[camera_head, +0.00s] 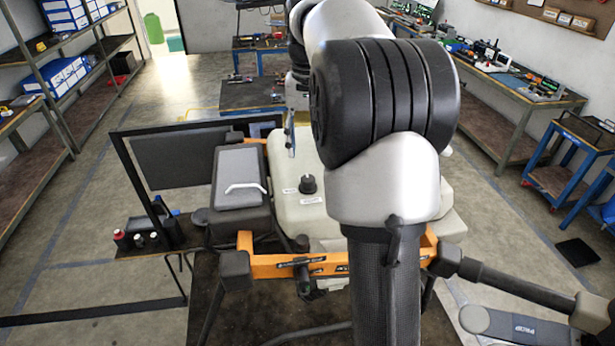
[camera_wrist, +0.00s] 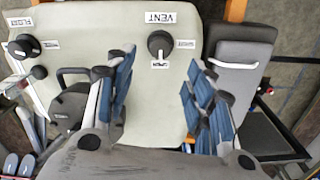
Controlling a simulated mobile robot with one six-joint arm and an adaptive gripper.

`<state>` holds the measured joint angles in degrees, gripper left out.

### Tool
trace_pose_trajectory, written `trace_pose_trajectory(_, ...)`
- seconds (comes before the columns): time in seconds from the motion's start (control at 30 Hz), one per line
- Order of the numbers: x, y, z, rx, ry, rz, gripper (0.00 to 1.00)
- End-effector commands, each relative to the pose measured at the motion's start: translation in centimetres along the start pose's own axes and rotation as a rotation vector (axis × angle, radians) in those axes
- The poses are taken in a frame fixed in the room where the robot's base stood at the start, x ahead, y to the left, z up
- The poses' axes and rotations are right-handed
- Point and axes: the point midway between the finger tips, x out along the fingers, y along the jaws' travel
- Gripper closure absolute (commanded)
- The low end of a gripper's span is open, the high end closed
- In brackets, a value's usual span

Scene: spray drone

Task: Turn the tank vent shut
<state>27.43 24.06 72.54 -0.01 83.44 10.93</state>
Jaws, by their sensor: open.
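The pale tank (camera_head: 296,216) sits in the spray drone's orange frame. The vent knob (camera_wrist: 160,43) is a round black knob on the tank top, beside a VENT label (camera_wrist: 161,17). The knob also shows in the head view (camera_head: 308,184), upright on the tank. My gripper (camera_wrist: 163,76) is open, with blue-padded fingers apart on either side of the picture. The knob lies beyond the fingertips, between them in the picture, and nothing is gripped. In the head view my arm hides most of the gripper.
A grey box with a white handle (camera_head: 239,178) stands beside the tank. A black frame (camera_head: 155,200) rises at left.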

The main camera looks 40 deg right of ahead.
Motion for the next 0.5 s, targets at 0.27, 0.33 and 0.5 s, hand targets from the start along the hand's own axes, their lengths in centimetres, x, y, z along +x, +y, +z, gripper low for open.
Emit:
trace_pose_trajectory(0.27,6.0,0.0,0.1,-0.001,-0.004,0.001,0.51)
trace_pose_trajectory(0.33,7.2,0.0,0.1,-0.001,-0.004,0.001,0.51)
trace_pose_trajectory(0.5,9.0,0.0,0.0,-0.001,0.0,0.0,0.51)
